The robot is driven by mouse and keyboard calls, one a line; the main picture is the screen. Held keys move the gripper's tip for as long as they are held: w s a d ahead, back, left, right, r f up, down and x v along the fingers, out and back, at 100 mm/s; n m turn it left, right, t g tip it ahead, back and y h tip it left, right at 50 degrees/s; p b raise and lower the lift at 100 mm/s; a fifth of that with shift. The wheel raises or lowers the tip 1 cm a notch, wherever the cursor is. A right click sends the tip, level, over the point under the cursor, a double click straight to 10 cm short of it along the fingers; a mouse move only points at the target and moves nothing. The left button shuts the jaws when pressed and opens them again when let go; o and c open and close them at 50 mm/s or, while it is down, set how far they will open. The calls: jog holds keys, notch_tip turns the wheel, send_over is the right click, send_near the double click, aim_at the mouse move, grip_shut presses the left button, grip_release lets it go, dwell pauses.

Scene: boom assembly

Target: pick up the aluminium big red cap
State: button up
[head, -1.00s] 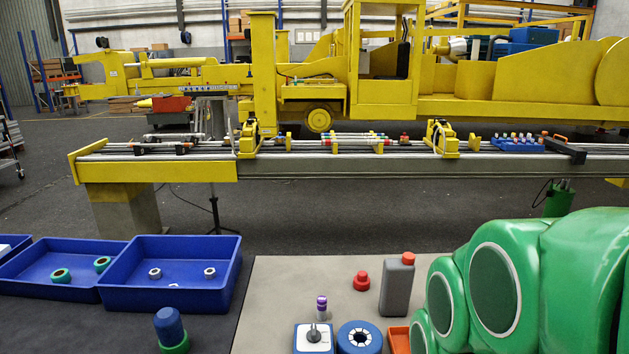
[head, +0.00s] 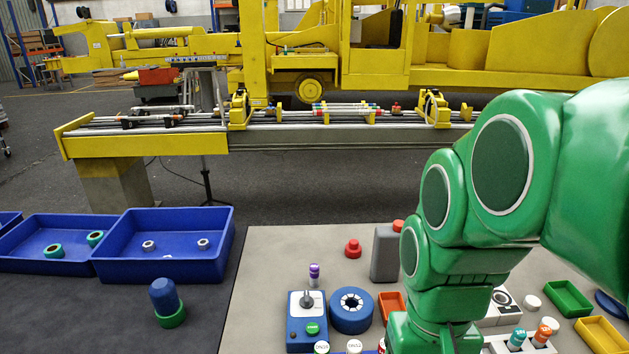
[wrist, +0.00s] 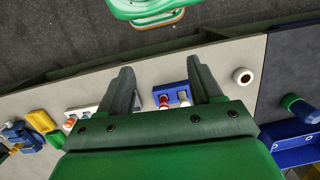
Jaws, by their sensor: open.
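A red cap-like piece with a wider base and narrower top (head: 352,248) stands on the grey mat in the head view, left of a grey bottle (head: 386,254). The bottle has a red top (head: 398,226), partly hidden by my arm. I cannot tell which red piece is the aluminium one. In the wrist view my gripper (wrist: 160,64) is open, with nothing between its fingers. Beyond it, between the fingers in the picture, is a blue holder (wrist: 173,92) with a red-and-white piece (wrist: 164,101) and a pale one. The fingers are out of the head view.
A blue ring-shaped piece (head: 351,311) and a blue-and-white box with a knob (head: 307,318) stand near the mat's front. An orange tray (head: 390,307) is beside them. Blue bins (head: 165,270) and a blue-green piece (head: 165,303) are on the left. Mat's back left is clear.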

jog(key=w+a+r+m+y, duration=0.2)
jog(key=w+a+m+y, duration=0.1)
jog(key=w, duration=0.9)
jog(key=w+a+r+m+y, duration=0.3)
jog(key=w, duration=0.9)
jog(key=w+a+r+m+y, duration=0.2)
jog(key=w+a+m+y, duration=0.15)
jog(key=w, duration=0.75)
jog(key=w+d+m+t+y, duration=0.1)
jog(key=w+d+m+y, duration=0.15)
jog(key=w, duration=0.65)
jog(key=w+d+m+t+y, duration=0.1)
jog(key=w+d+m+y, duration=0.15)
jog(key=w, duration=0.65)
jog(key=w+d+f+m+t+y, duration=0.1)
jog(key=w+d+f+m, duration=0.1)
jog(key=w+d+f, duration=0.4)
jog(key=w+d+f+m+t+y, duration=0.2)
jog(key=w+d+m, duration=0.15)
jog(key=d, duration=0.45)
send_near(348, 246)
jog(key=shift+w+a+r+n, duration=0.2)
jog(key=shift+a+r+n, duration=0.2)
jog(key=shift+a+r, duration=0.7)
jog(key=shift+w+a, duration=0.2)
jog(key=shift+a, duration=1.1)
jog(key=shift+w+a, duration=0.15)
jog(key=shift+a, duration=1.1)
jog(key=shift+w+a, duration=0.2)
jog(key=shift+a, duration=1.1)
